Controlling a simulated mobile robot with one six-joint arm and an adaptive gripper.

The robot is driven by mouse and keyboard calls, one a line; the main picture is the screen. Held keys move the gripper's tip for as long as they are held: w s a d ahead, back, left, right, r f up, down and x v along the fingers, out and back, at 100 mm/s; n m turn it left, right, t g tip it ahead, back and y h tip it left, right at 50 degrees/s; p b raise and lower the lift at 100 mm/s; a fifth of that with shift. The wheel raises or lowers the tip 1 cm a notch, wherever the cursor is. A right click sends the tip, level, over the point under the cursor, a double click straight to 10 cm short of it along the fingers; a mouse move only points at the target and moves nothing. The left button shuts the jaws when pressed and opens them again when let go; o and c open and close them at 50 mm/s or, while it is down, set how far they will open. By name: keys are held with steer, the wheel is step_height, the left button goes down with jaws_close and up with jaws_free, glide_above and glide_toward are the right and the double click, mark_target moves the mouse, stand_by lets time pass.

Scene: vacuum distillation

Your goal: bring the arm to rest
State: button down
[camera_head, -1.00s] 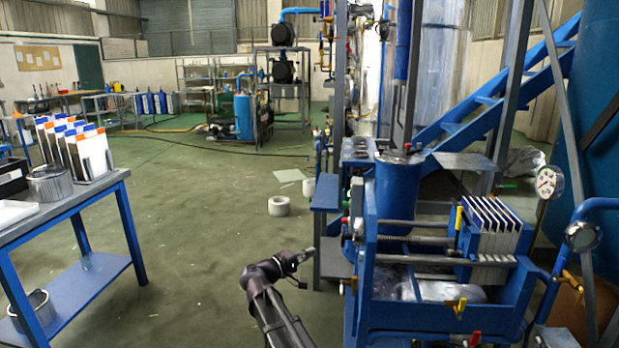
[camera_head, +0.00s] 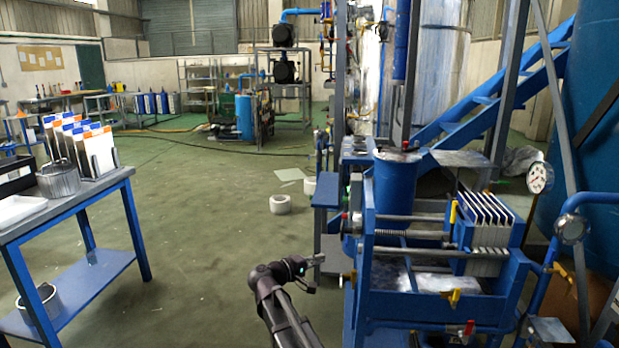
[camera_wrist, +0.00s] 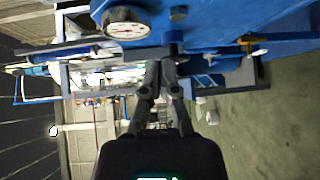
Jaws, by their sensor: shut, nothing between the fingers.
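My gripper (camera_head: 316,260) shows in the head view at the lower middle, at the end of my dark arm. It points right, toward the left side of the blue filter press frame (camera_head: 362,300). A gap between the fingertips and the frame cannot be judged from this view. In the wrist view my gripper (camera_wrist: 163,66) shows its two fingers close together at the tips, with nothing held between them. The wrist picture is turned on its side.
A blue table (camera_head: 75,207) with filter packs and a metal pot stands at the left. A pressure gauge (camera_head: 540,177) is at the right; a gauge (camera_wrist: 126,25) shows in the wrist view. White rolls (camera_head: 280,204) lie on the floor. Open green floor lies left of my arm.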

steer(key=s+d+f+m+g+y, duration=0.5)
steer(key=s+d+f+g+y, duration=0.35)
steer(key=s+d+f, duration=0.75)
steer(key=s+a+f+m+g+y, duration=0.1)
steer(key=s+a+m+g+y, duration=0.1)
steer(key=s+y, duration=0.5)
step_height(320, 180, up, 30)
steer(key=s+h+p, duration=0.1)
steer(key=s+p, duration=0.1)
steer(key=p, duration=2.7)
steer(key=shift+s+d+f+p, duration=0.15)
steer(key=shift+p, duration=0.25)
steer(key=shift+h, duration=0.25)
